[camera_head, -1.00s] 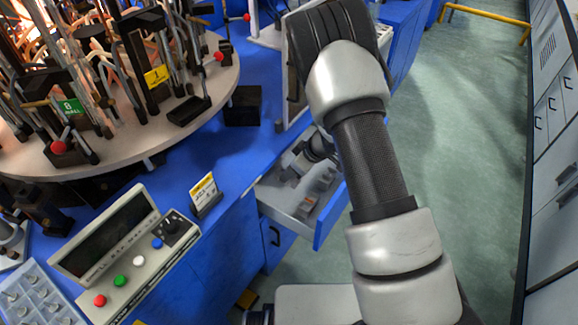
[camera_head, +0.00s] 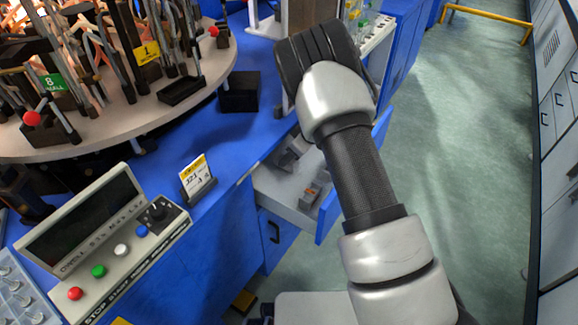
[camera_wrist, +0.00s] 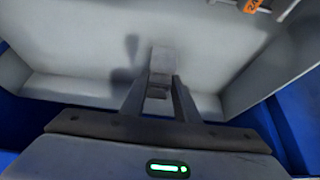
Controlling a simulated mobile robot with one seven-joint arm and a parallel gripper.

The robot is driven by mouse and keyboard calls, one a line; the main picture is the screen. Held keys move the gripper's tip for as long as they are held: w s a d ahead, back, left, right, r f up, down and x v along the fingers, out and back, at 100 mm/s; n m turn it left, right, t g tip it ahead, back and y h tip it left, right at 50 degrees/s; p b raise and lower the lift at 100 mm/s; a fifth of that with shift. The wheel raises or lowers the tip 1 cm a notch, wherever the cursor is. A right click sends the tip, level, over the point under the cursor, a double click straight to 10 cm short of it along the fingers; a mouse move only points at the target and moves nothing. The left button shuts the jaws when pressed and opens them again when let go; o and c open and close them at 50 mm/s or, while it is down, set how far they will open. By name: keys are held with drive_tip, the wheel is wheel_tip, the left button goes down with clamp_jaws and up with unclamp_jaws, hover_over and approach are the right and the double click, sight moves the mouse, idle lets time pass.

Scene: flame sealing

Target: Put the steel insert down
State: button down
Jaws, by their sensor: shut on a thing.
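The steel insert (camera_wrist: 160,70) is a small grey block between the fingertips of my gripper (camera_wrist: 160,88) in the wrist view. My gripper is shut on it, inside the open drawer (camera_wrist: 85,88). A dark shadow lies on the pale drawer floor to the left of the insert. I cannot tell whether the insert touches the floor. In the head view my forearm hides most of the gripper and the insert. The drawer (camera_head: 272,187) is pulled out from the blue bench there.
A grey piece with an orange mark (camera_head: 312,192) lies in the drawer. A control panel (camera_head: 105,235) with coloured buttons and a small sign (camera_head: 197,178) stand on the bench (camera_head: 235,150). A crowded round table (camera_head: 180,105) is at upper left. Green floor is open on the right.

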drive_tip(key=shift+w+f+b, duration=0.1)
drive_tip(key=shift+f+b, duration=0.5)
drive_tip(key=shift+f, duration=0.3)
drive_tip(key=shift+r, duration=0.15)
drive_tip(key=c, duration=1.4)
unclamp_jaws()
drive_tip(key=shift+o, duration=0.2)
